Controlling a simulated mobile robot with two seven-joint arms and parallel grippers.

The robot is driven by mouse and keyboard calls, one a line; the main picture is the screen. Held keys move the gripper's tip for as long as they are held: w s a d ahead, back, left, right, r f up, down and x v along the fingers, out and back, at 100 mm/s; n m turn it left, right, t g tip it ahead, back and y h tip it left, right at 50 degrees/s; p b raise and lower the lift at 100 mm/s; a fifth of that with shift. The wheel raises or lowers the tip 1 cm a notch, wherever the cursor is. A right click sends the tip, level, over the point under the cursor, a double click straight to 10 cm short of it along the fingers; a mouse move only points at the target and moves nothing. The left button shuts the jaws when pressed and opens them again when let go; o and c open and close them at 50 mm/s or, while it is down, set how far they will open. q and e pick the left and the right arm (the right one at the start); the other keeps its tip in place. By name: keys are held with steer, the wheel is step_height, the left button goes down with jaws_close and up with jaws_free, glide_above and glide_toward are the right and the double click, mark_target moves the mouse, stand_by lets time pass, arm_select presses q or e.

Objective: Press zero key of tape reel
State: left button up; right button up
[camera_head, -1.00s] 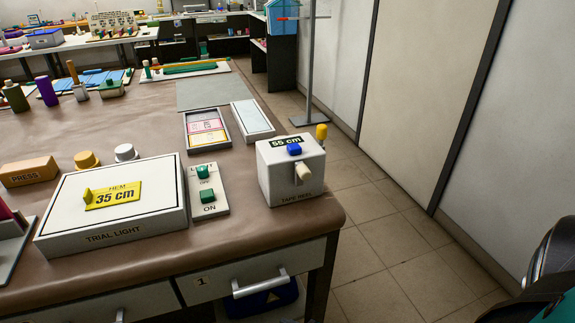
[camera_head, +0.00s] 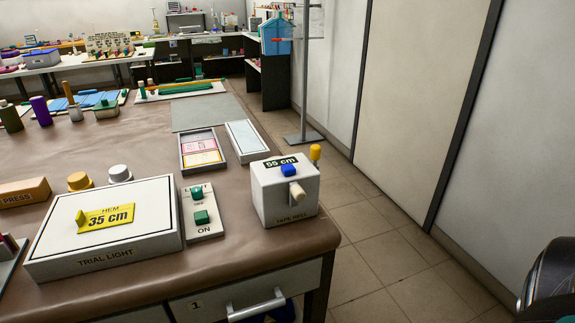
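The tape reel (camera_head: 265,205) is a white box near the right front corner of the brown table. A dark display (camera_head: 281,162) on its top reads 55 cm. A blue key (camera_head: 289,170) sits just in front of the display. A cream peg (camera_head: 297,191) sticks out of the front face, and a yellow knob (camera_head: 315,152) stands at the back right corner. No label on the blue key is readable. Neither gripper is in the head view; a dark, rounded piece at the lower right edge is cut off, and I cannot tell which part it is.
Left of the reel are a green-buttoned switch panel (camera_head: 201,213) and the trial light box (camera_head: 60,252) with a yellow 35 cm tag (camera_head: 105,216). Two shallow trays (camera_head: 242,124) lie behind. A drawer handle (camera_head: 256,305) juts below the table edge. Tiled floor (camera_head: 380,245) is clear at right.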

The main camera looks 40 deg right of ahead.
jaws_close()
steer(key=shift+s, duration=0.1)
stand_by(1.3)
